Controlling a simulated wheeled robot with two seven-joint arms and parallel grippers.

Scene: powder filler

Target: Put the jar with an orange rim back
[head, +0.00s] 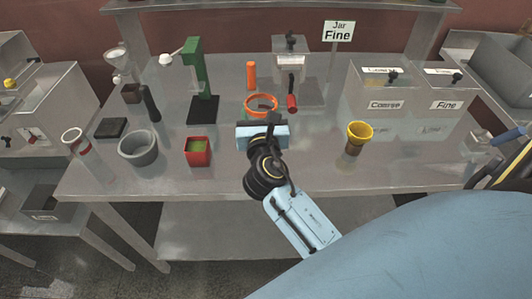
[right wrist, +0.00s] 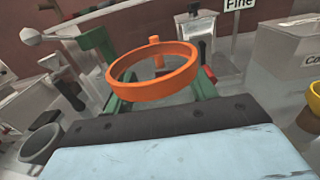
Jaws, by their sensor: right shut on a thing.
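The jar with an orange rim shows mostly as its rim (head: 260,97), just beyond my right gripper (head: 262,121) at the middle of the steel table. In the right wrist view the orange rim (right wrist: 152,92) sits between the green fingers of my right gripper (right wrist: 160,92), which is shut on the jar. The jar's body below the rim is largely hidden, so I cannot tell whether its base touches the table. My left gripper is not in view.
A yellow-rimmed jar (head: 359,131) stands to the right. A red container (head: 198,152) and a grey bowl (head: 138,149) stand to the left. A green stand (head: 199,72) and a metal dispenser (head: 290,58) are behind. Bins marked Coarse (head: 384,105) and Fine (head: 447,105) stand at right.

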